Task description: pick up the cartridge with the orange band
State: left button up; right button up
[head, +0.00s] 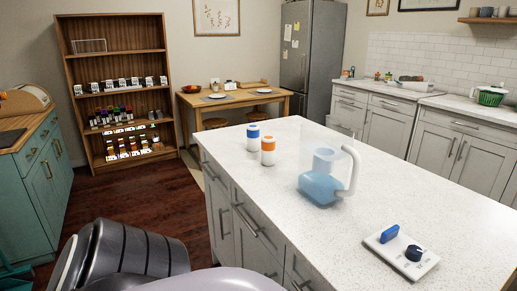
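The cartridge with the orange band (268,145) stands upright on the speckled white island top (440,225), near its left edge. It is a short cylinder, white above and below the wide orange band. A similar cartridge with a blue band (253,145) stands upright just behind it and to its left. The two look close together; I cannot tell whether they touch. Neither of my grippers shows in the head view, and nothing covers the orange-banded cartridge.
A translucent blue jug (320,188) with a white handle stands right of the cartridges. A white panel (418,261) with a blue switch and dark knob lies nearer. A shelf unit (66,70) with many small items and a wooden table (235,100) stand behind.

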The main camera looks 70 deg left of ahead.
aim_at(268, 142)
jog(key=k+j, duration=0.1)
jog(key=j, duration=0.25)
jog(key=k+j, duration=0.15)
jog(key=j, duration=0.25)
jog(key=k+j, duration=0.1)
jog(key=j, duration=0.25)
jog(key=k+j, duration=0.1)
jog(key=j, duration=0.25)
